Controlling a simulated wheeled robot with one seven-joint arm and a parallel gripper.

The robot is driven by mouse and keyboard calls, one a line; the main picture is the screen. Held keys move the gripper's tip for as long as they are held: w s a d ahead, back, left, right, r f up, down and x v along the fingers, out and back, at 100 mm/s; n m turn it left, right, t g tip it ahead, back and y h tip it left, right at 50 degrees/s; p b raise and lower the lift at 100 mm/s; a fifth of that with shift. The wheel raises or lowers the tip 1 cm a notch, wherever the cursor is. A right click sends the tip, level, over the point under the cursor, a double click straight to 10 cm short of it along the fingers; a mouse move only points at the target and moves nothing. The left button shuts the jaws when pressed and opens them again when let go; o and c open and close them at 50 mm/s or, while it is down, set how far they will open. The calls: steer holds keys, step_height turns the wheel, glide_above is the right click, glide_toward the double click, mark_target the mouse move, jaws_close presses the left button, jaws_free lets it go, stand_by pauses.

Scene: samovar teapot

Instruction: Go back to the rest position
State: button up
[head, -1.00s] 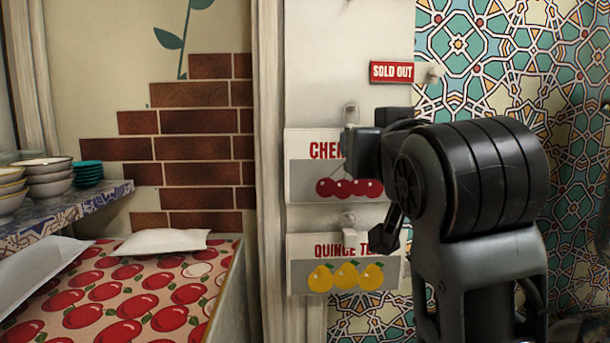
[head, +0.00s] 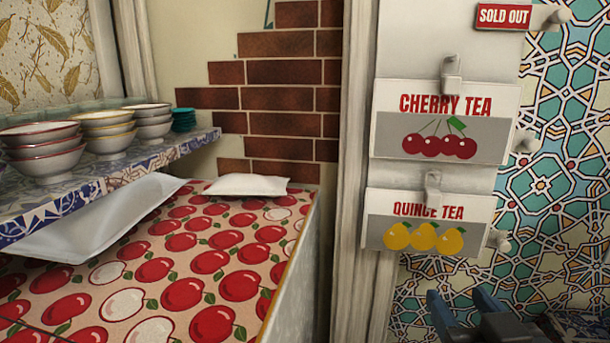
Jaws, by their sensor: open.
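My gripper (head: 463,303) shows at the bottom right edge of the head view, low in front of the patterned tile wall. Its two dark bluish fingers point up and stand apart, with nothing between them. The rest of my arm is mostly below the picture. The CHERRY TEA sign (head: 445,122) hangs flat on the white post, and the QUINCE TEA sign (head: 425,222) hangs below it. The small red SOLD OUT sign (head: 503,16) hangs above them at the upper right. My gripper is below and apart from all three signs.
Pale pegs (head: 526,142) stick out beside the signs. At left, a tiled shelf (head: 130,172) holds stacked bowls (head: 45,148) and small teal dishes (head: 184,119). Below it, white packets (head: 247,185) lie on a counter with a red fruit-print cover (head: 210,262).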

steer(key=s+f, duration=0.8)
steer(key=s+d+f+g, duration=0.1)
steer(key=s, duration=1.2)
steer(key=s+d+f, duration=0.1)
steer(key=s+f, duration=0.1)
steer(key=s, duration=1.1)
steer(key=shift+f+g+y, duration=0.25)
steer(key=shift+g+y, duration=0.15)
